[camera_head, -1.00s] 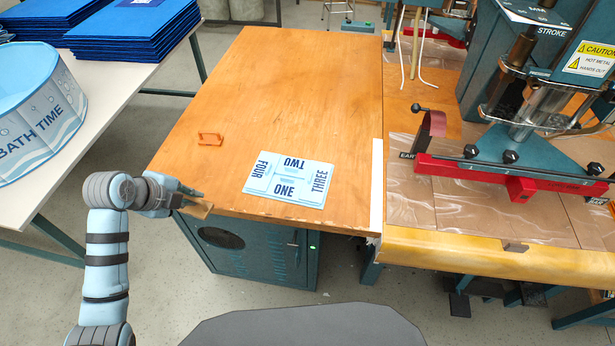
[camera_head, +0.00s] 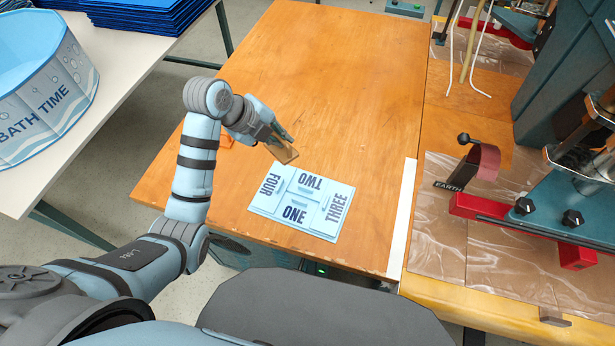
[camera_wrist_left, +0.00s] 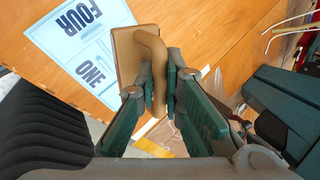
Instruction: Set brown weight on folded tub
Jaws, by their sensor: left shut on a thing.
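The folded tub (camera_head: 302,203) is a flat light-blue square with panels marked ONE, TWO, THREE and FOUR, lying on the wooden table. It also shows in the left wrist view (camera_wrist_left: 82,45). My left gripper (camera_head: 277,140) is shut on the brown weight (camera_head: 284,153), a flat plate with a curved handle. In the left wrist view the fingers (camera_wrist_left: 160,90) close around the handle of the weight (camera_wrist_left: 126,52). The weight is held above the table, just beyond the FOUR and TWO side of the folded tub, apart from it. My right gripper is not in view.
The wooden table (camera_head: 335,85) is mostly bare. The welding machine's red bar (camera_head: 480,209) stands at right. An open BATH TIME tub (camera_head: 45,100) sits on the white table at left.

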